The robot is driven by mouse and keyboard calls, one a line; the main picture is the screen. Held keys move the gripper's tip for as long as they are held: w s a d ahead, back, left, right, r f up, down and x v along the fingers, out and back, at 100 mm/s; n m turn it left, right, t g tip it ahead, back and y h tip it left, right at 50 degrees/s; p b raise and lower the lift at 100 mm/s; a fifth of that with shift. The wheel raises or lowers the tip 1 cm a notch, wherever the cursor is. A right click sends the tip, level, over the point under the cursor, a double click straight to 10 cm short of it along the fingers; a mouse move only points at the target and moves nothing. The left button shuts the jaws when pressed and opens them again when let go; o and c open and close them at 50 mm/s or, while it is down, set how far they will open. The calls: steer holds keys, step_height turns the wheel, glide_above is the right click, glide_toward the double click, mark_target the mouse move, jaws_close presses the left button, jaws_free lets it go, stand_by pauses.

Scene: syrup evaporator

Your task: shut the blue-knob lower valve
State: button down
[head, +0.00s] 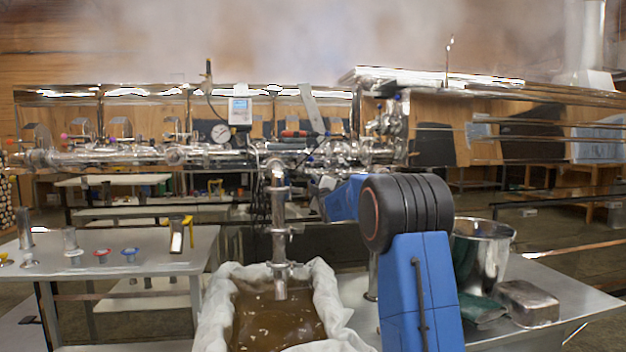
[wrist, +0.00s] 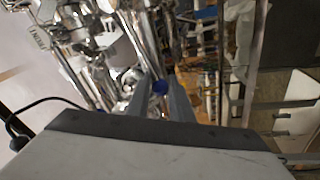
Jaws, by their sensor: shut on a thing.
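Shiny steel pipework (wrist: 97,80) lies just beyond and to the left of the fingers. In the head view my blue arm reaches up to the evaporator's pipes, right of the vertical drain pipe (head: 279,225). The gripped knob and my fingertips are not clear there. The angle of the valve's handle cannot be read.
A cloth-lined tub of brown liquid (head: 338,318) stands below the drain pipe. A steel bucket (head: 482,255), a green cloth (head: 481,310) and a metal block (head: 528,303) are on the right bench. A left table (head: 150,257) holds small fittings. Steam hangs above the evaporator.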

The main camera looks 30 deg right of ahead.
steer(key=s+d+f+n+g+y, duration=0.2)
steer(key=d+f+n, duration=0.7)
steer(key=n, duration=0.8)
steer(key=shift+s+d+f+y, duration=0.15)
steer(key=shift+s+d+y, duration=0.35)
steer(key=shift+d, duration=0.5)
steer(key=shift+s, duration=0.1)
steer(key=c, duration=1.6)
jaws_free()
steer(key=shift+d, duration=0.1)
steer(key=s, duration=1.1)
steer(key=s+a, duration=0.1)
steer(key=s, duration=0.5)
steer(key=shift+s+r, duration=0.2)
steer(key=shift+r, duration=0.15)
